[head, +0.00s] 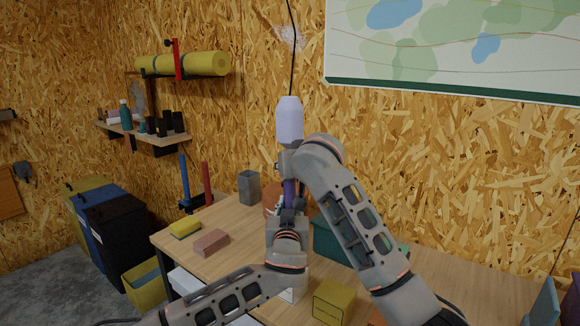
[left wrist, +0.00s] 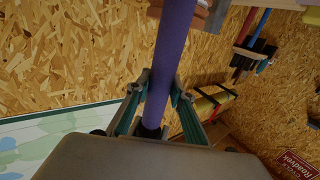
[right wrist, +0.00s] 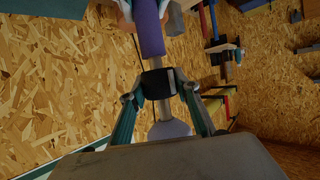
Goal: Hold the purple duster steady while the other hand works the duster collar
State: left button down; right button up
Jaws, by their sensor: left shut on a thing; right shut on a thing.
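The purple duster (head: 290,188) stands roughly upright above the bench, with its pale lavender head (head: 290,118) at the top. My left gripper (head: 288,212) is shut on its purple handle; the left wrist view shows the handle (left wrist: 173,40) between the fingers (left wrist: 160,92). My right gripper (right wrist: 160,90) is shut around the black duster collar (right wrist: 157,82), between the purple handle (right wrist: 150,30) and the lavender head (right wrist: 169,130). In the head view my right arm's wrist hides most of the collar.
The plank bench (head: 212,262) holds a pink block (head: 211,243), a yellow sponge (head: 185,229), a grey cup (head: 249,188), a yellow box (head: 334,303) and a green bin (head: 328,243). A small wall shelf (head: 140,131) is at left. A dark cord (head: 292,50) runs above the duster head.

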aim_at(290, 130)
pick_arm(q)
jog(key=shift+d, duration=0.1)
pick_arm(e)
jog(key=shift+f+m+h, duration=0.2)
jog(key=shift+m+h, duration=0.3)
jog(key=shift+h, duration=0.1)
jog(key=o, duration=1.1)
jog(key=shift+o, duration=0.2)
jog(key=shift+r, duration=0.1)
jog(key=shift+r, duration=0.1)
notch_tip(290, 130, up, 10)
jog(key=shift+f, duration=0.15)
pick_arm(q)
jog(key=c, duration=1.7)
grip_release()
jog(key=shift+s, duration=0.1)
